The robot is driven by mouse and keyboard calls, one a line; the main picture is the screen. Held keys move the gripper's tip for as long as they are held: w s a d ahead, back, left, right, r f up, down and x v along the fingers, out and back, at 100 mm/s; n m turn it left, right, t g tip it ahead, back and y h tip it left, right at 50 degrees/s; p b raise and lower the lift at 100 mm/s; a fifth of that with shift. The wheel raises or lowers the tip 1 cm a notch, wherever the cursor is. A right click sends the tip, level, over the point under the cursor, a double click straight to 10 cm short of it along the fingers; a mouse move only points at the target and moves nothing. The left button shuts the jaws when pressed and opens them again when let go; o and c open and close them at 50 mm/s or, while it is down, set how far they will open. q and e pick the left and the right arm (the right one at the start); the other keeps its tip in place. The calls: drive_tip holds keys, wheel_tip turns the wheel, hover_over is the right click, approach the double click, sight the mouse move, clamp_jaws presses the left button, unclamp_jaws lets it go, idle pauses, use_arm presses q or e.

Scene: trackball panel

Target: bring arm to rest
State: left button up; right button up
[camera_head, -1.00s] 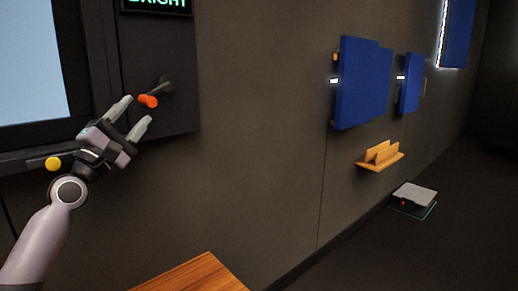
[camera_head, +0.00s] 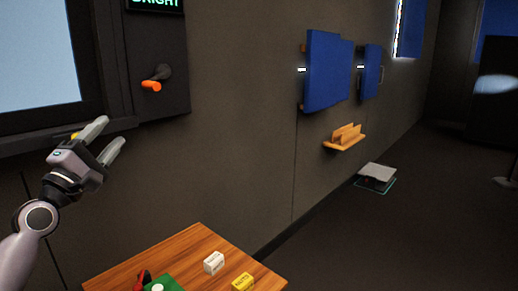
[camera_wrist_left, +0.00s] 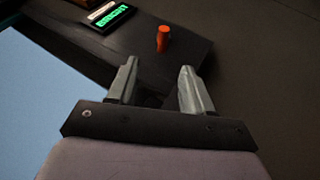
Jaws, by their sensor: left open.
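My left gripper (camera_head: 108,141) is open and empty in the head view, below and left of the wall panel's orange-tipped lever (camera_head: 152,86). A gap separates its fingers from the lever. In the left wrist view, the two grey fingers of the gripper (camera_wrist_left: 156,85) are spread apart with nothing between them. The orange lever tip (camera_wrist_left: 163,38) shows beyond them on the dark panel (camera_wrist_left: 185,55). A green lit sign (camera_head: 155,3) reading "BRIGHT" is at the top of the panel in the head view. My right gripper is not in view.
A screen (camera_head: 35,55) is on the wall at left, with a ledge (camera_head: 60,138) close to my gripper. A wooden table (camera_head: 190,245) at the bottom holds a white block (camera_head: 214,262), a yellow block (camera_head: 243,282) and a green item (camera_head: 165,284). Blue wall panels (camera_head: 325,70) hang further right.

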use_arm(q)
drive_tip(key=s+d+f+m+g, duration=0.2)
drive_tip(key=s+d+f+m, duration=0.1)
drive_tip(key=f, duration=0.6)
drive_tip(key=s+d+f+m+g, duration=0.2)
drive_tip(key=s+d+f+m, duration=0.15)
drive_tip(key=f, duration=0.65)
drive_tip(key=s+d+f+m+g, duration=0.2)
drive_tip(key=s+d+f+m, duration=0.15)
drive_tip(key=f, duration=0.55)
drive_tip(key=s+d+f+m+g+y, duration=0.35)
drive_tip(key=s+f+m+g, duration=0.4)
drive_tip(key=s+f, duration=1.05)
drive_tip(key=s+a+r+p, duration=0.1)
drive_tip(key=r+p, duration=0.7)
drive_tip(key=p, duration=0.2)
drive_tip(key=s+a+r+t+p, duration=0.1)
drive_tip(key=s+r+p, duration=0.1)
drive_tip(key=r+p, duration=0.7)
drive_tip(key=shift+s+a+r+m+y+p, duration=0.25)
drive_tip(key=shift+m+y+p, duration=0.15)
drive_tip(key=shift+p, duration=0.5)
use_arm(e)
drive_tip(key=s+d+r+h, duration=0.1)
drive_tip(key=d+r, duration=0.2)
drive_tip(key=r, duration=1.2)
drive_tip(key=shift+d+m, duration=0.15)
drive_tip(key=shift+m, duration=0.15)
